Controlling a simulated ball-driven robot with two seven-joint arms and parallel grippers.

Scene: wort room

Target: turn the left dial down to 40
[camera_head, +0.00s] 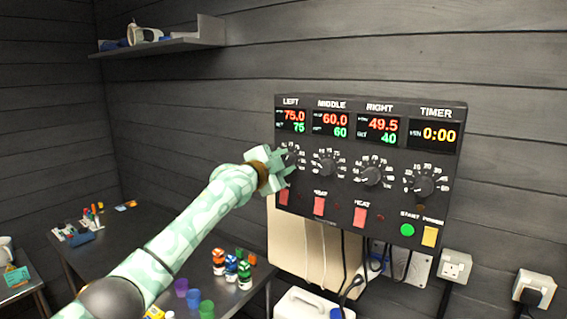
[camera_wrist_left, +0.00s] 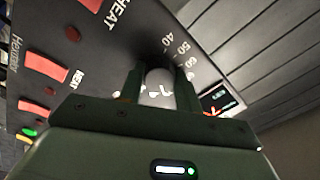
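The control panel (camera_head: 345,205) hangs on the wall. Its LEFT display (camera_head: 291,121) reads 75.0 in red and 75 in green. The left dial (camera_head: 292,157) is below it, mostly hidden by my left gripper (camera_head: 281,170). In the left wrist view the fingers of my left gripper (camera_wrist_left: 160,84) stand on both sides of a grey rounded knob (camera_wrist_left: 159,88), the left dial, and look closed against it. The numbers 40, 50 and 60 show beside it. My right gripper is in neither view.
The middle dial (camera_head: 325,165), right dial (camera_head: 371,175) and timer dial (camera_head: 421,186) sit to the right. Red switches (camera_head: 319,205) are just below the dials. A dark table (camera_head: 165,240) with cups and small bottles is below my left arm.

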